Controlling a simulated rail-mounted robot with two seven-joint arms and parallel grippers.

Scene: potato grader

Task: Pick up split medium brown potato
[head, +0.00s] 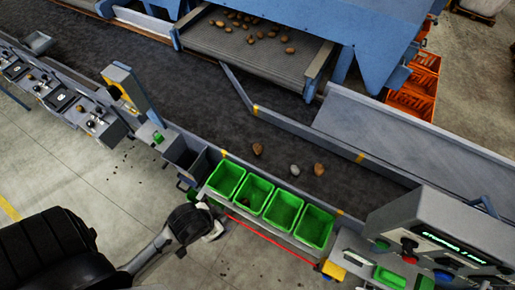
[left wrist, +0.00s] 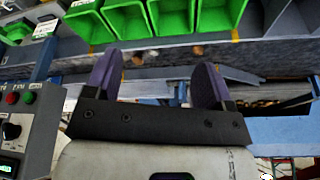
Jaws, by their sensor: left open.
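On the dark conveyor belt, in the head view, lie a brown potato (head: 257,149), a grey lump (head: 295,170) and a second brown potato (head: 319,169). At this size I cannot tell which is split. My left gripper (left wrist: 156,82) is open, with purple fingers apart and nothing between them. The left wrist view shows small brown lumps on the belt beyond the fingers, one of them (left wrist: 197,50) near the right finger. In the head view my left arm's end is on the near side of the green bins, short of the belt. My right gripper is not in view.
A row of green bins (head: 263,179) lines the belt's near edge. A control box (head: 430,240) stands at the right. Several potatoes lie on the feed conveyor (head: 250,52) at the top. A grey guide rail (head: 300,124) crosses beyond the potatoes.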

